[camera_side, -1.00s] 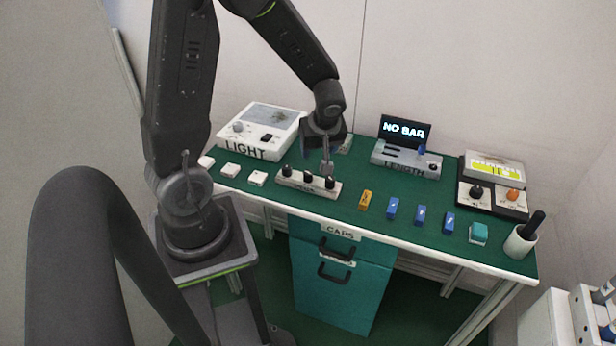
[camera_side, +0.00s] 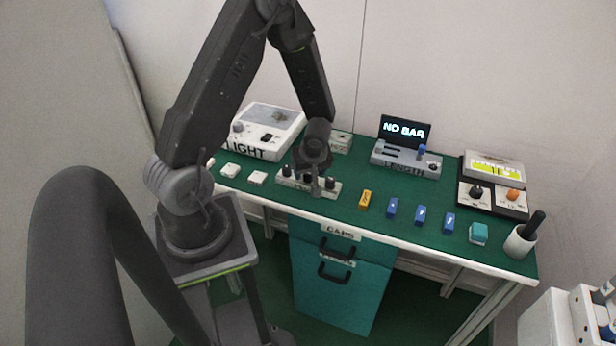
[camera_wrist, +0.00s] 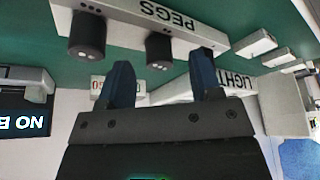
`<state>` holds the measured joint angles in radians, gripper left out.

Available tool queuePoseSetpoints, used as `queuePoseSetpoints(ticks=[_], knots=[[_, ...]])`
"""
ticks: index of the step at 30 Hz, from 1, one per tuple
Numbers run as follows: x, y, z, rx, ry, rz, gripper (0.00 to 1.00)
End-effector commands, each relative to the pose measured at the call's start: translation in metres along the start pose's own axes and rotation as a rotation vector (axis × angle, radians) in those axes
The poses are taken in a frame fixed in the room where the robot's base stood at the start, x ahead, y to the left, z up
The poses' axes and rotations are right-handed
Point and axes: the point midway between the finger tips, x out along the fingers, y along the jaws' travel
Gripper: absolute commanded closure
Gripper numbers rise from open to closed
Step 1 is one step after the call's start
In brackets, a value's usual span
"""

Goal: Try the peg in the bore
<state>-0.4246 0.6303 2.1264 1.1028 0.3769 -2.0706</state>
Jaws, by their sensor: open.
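A pale rack (camera_side: 296,182) labelled PEGS holds upright pegs with dark round knobs. A left peg (camera_side: 288,170) and a right peg (camera_side: 331,183) show in the side view; my gripper hides the middle. My gripper (camera_side: 318,190) is over the rack, pointing down. In the wrist view the blue fingers (camera_wrist: 161,66) are open, with one knob (camera_wrist: 158,48) in line with the gap and another (camera_wrist: 87,34) to the left. Nothing is held. A small pale block (camera_side: 340,142) stands behind my gripper; I cannot make out a bore in it.
A LIGHT box (camera_side: 268,130) is at the back left, with white blocks (camera_side: 230,171) before it. A LENGTH gauge (camera_side: 405,158) reads NO BAR. One yellow (camera_side: 365,199) and several blue pieces (camera_side: 420,215) line the front. A cup (camera_side: 520,240) stands at the right corner.

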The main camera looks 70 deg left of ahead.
Motion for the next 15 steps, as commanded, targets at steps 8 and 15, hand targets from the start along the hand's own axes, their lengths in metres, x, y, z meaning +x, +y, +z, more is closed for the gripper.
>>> queuePoseSetpoints(ticks=[8,15], knots=[[0.02,0.001,0.0,0.0,0.0,0.0,0.41],[0.02,0.001,0.0,0.0,0.001,0.001,0.48]])
